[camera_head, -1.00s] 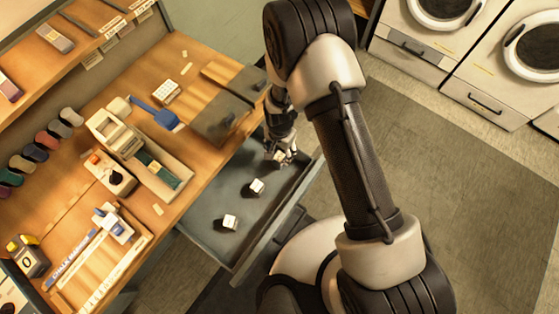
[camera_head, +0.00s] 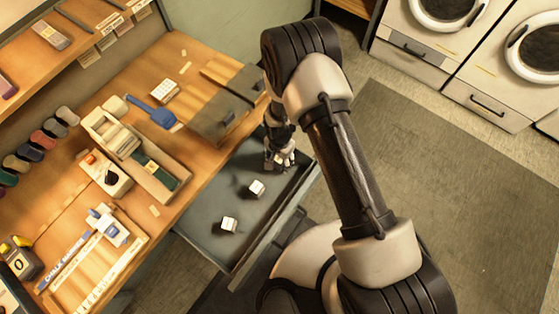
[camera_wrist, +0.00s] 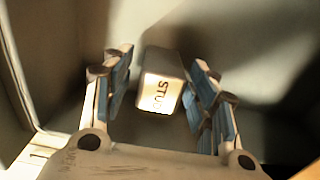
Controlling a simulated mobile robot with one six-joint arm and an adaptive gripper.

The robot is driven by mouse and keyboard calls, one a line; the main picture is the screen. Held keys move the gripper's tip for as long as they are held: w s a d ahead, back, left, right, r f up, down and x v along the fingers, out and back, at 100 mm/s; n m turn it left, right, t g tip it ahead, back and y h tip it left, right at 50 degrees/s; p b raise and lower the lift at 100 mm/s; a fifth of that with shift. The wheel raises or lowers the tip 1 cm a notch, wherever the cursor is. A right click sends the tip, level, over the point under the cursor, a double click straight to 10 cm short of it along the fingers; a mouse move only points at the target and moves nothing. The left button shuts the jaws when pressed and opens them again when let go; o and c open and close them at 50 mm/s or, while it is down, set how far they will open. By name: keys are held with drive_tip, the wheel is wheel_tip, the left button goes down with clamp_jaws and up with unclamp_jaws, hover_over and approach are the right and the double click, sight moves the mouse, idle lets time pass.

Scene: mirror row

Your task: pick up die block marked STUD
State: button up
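The die block marked STUD (camera_wrist: 161,88) is a pale block with dark letters on the face toward the wrist camera. It lies in the open drawer (camera_head: 207,240). My gripper (camera_wrist: 162,80) is open, with a blue-padded finger on each side of the block.
Two other white blocks, one nearer (camera_head: 257,188) and one farther along (camera_head: 229,225), lie in the drawer. Drawer walls surround my gripper. The wooden worktop (camera_head: 160,212) with tools and a tray is to the left.

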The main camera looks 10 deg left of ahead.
drive_tip(key=c, duration=1.1)
